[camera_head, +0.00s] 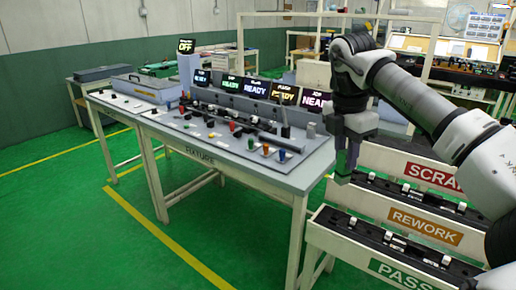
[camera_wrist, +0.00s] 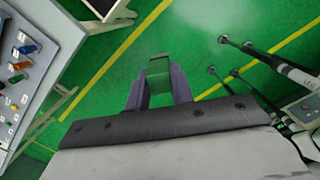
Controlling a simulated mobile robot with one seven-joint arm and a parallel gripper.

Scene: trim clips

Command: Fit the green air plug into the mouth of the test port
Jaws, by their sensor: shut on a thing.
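My gripper (camera_head: 347,160) hangs pointing down, right of the fixture table's right end and near the sorting racks. In the wrist view my gripper (camera_wrist: 158,80) has its two fingers closed on a green block-like piece (camera_wrist: 158,66), which looks like the green air plug. The piece sticks out past the fingertips, over the green floor. In the head view it is small and dark at the fingertips, and hard to make out. I cannot tell which part on the fixture table is the test port.
The fixture table (camera_head: 205,160) carries displays (camera_head: 256,88), black fittings and small coloured parts, including an orange one (camera_head: 265,149) and a blue one (camera_head: 282,155). Racks labelled SCRAP, REWORK (camera_head: 425,226) and PASS stand at right. Open floor (camera_head: 110,240) lies before the table.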

